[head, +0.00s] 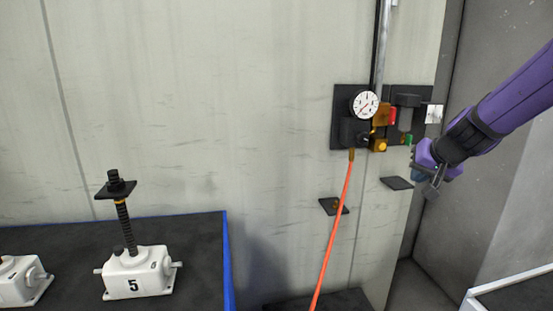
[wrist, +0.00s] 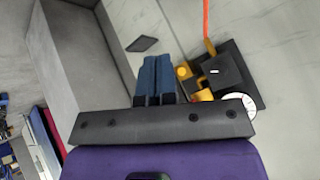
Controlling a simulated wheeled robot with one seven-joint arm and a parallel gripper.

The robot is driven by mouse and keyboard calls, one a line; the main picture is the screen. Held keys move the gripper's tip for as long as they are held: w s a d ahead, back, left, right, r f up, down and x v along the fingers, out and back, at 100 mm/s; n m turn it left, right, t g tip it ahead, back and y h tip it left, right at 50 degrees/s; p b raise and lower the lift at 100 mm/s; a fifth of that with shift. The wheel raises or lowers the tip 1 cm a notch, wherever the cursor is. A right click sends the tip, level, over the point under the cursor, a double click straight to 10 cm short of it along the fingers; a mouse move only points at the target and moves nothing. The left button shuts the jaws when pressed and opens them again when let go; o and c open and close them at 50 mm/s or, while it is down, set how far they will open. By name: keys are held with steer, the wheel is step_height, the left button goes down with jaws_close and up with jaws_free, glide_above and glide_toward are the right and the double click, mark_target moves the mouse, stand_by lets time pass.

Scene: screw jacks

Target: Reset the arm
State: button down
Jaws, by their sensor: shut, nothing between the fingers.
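My purple arm reaches in from the right in the head view. My gripper (head: 432,190) hangs in front of the wall at the right, just right of and below the gauge panel. In the wrist view my gripper (wrist: 158,60) shows two dark blue fingers close together, shut with nothing between them. It touches nothing that I can see.
A gauge panel (head: 364,105) with an orange hose (head: 335,230) is on the wall, near my gripper. A small dark plate (head: 397,183) lies just left of it. A white screw jack marked 5 (head: 140,272) stands on the blue-edged table (head: 205,245) at left.

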steer(key=s+a+r+n+g, duration=0.1)
steer(key=s+r+n, duration=0.1)
steer(key=s, duration=1.2)
steer(key=s+a+r+n+g+h, duration=0.1)
steer(key=s+r, duration=0.3)
steer(key=s, duration=1.1)
steer(key=shift+s+a+n+g, duration=0.2)
steer(key=shift+a+n+g, duration=0.25)
steer(key=shift+a, duration=0.3)
steer(key=shift+r, duration=0.1)
